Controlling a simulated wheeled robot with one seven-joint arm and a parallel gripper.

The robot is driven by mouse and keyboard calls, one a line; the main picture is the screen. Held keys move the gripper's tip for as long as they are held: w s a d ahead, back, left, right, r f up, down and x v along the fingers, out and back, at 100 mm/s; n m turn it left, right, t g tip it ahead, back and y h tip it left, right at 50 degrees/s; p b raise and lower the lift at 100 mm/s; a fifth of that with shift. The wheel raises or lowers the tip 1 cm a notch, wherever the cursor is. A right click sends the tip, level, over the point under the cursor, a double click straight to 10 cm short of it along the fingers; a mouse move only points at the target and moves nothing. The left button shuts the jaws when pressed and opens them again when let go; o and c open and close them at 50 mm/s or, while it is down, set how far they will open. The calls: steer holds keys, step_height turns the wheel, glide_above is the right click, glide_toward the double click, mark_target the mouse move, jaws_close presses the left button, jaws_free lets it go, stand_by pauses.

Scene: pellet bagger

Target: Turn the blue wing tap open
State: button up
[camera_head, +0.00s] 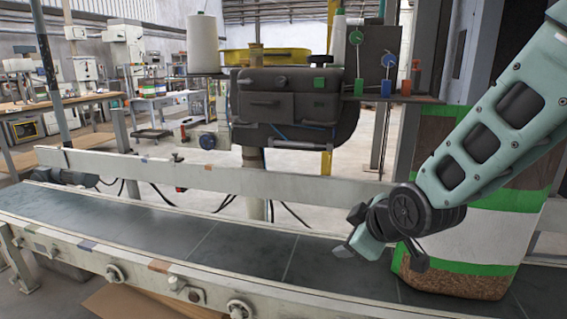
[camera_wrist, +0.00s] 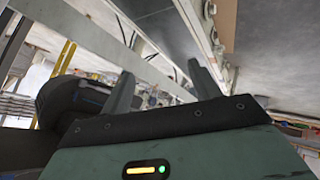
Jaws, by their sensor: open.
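I cannot clearly make out a blue wing tap in either view. Small blue parts (camera_head: 386,88) sit on the sewing-head machine (camera_head: 290,105) at the back, but none can be told to be a wing tap. My gripper (camera_head: 349,233) hangs low over the right part of the belt, in front of a filled bag. It is well apart from the machine and its blue parts. In the wrist view, its two fingers (camera_wrist: 163,85) stand apart with nothing between them.
A conveyor belt (camera_head: 150,215) with pale side rails runs across the front. A green-banded bag (camera_head: 480,235) stands upright on it at the right, close behind my gripper. The belt to the left is clear. A white thread cone (camera_head: 203,45) stands beside the machine.

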steer(key=s+m+g+h, duration=0.3)
steer(key=s+g, duration=0.5)
steer(key=s, duration=1.8)
step_height(320, 180, up, 17)
steer(key=s+m+p, duration=0.1)
steer(key=p, duration=1.6)
steer(key=shift+d+p, duration=0.3)
steer(key=shift+p, duration=0.05)
